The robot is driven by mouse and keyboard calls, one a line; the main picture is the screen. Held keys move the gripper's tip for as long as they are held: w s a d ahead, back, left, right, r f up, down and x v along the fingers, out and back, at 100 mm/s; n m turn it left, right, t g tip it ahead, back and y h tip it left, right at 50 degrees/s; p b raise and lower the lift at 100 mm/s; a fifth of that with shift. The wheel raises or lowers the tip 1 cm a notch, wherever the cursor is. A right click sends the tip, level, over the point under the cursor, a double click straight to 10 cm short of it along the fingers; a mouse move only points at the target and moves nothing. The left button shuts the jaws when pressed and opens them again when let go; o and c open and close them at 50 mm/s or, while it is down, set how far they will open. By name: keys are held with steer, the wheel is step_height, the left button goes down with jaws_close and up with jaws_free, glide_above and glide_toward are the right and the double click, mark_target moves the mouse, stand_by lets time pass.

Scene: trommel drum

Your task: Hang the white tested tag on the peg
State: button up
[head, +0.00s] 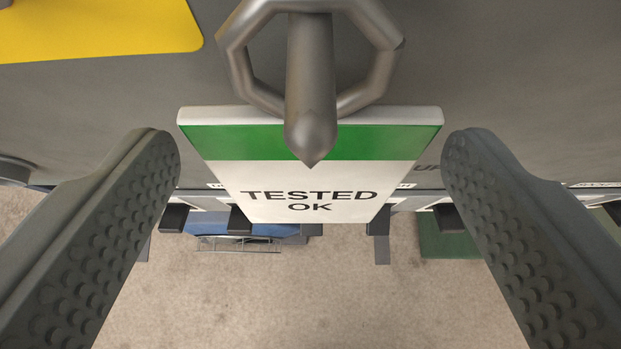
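The white tested tag (300,177) has a green band along its top and the words "TESTED OK". Its metal ring (378,80) is around the grey pointed peg (309,85), which sticks out toward me through the ring. The tag hangs below the peg, and the peg's tip covers part of the green band. My gripper (310,150) is open, with one finger on each side of the tag. Both fingers are apart from the tag, with a clear gap on either side.
A grey panel (130,95) lies behind the tag, with a yellow plate (95,25) at upper left. Below are dark brackets, a blue item (238,225) and a green item (447,238) over a beige floor (270,295).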

steer(key=shift+o, duration=0.7)
steer(key=v, duration=1.7)
steer(key=shift+s+r, duration=0.15)
steer(key=shift+r, duration=0.05)
steer(key=s+f+t, duration=0.1)
steer(key=s+t, duration=0.2)
steer(key=s, duration=0.9)
steer(key=s+f+t, duration=0.2)
steer(key=s+t, duration=0.1)
steer(key=s, duration=0.9)
steer(key=shift+s+f, duration=0.2)
steer(key=shift+f, duration=0.05)
